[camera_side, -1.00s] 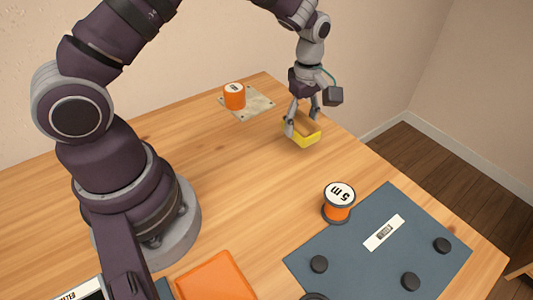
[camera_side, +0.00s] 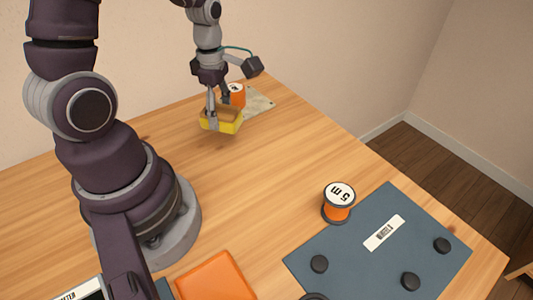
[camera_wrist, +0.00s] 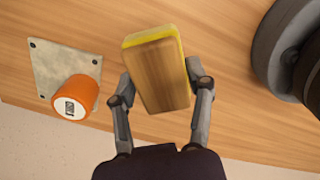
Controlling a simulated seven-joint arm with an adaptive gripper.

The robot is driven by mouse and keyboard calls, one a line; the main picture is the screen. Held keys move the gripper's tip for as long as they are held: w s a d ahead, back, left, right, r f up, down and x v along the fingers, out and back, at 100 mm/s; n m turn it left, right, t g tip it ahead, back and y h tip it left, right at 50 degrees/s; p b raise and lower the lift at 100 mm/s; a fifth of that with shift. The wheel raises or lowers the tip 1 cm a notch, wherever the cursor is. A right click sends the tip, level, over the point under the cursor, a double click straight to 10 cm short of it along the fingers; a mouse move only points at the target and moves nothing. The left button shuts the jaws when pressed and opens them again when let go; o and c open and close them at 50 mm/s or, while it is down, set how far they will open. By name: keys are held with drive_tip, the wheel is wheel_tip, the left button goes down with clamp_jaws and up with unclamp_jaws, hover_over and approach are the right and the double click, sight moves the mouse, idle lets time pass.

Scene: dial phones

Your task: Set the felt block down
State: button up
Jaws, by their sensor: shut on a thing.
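The felt block (camera_side: 222,120) is yellow with a wood-brown top. My gripper (camera_side: 217,114) is shut on it, near the far edge of the table. In the wrist view the block (camera_wrist: 158,72) sits between the two fingers of my gripper (camera_wrist: 159,92), wooden face toward the camera and a yellow layer along its edge. It appears to be held above the table, but the gap under it is hard to judge.
An orange spool (camera_side: 238,97) stands on a pale metal plate (camera_side: 261,103) just behind the block. A second spool marked 5 m (camera_side: 338,203) stands beside a blue-grey mat (camera_side: 330,250) with several black discs. An orange tray (camera_side: 212,277) is at the front. The table's middle (camera_side: 265,175) is clear.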

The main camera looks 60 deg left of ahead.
drive_tip(key=s+a+r+n, duration=0.1)
drive_tip(key=s+a+n, duration=0.2)
drive_tip(key=a+n, duration=0.35)
drive_tip(key=r+n, duration=0.1)
drive_tip(key=n, duration=0.3)
hover_over(169, 129)
wheel_tip(169, 129, down, 7)
drive_tip(key=shift+d+f, duration=0.1)
drive_tip(key=shift+f, duration=0.3)
drive_tip(key=o, duration=1.2)
drive_tip(key=shift+f, duration=0.1)
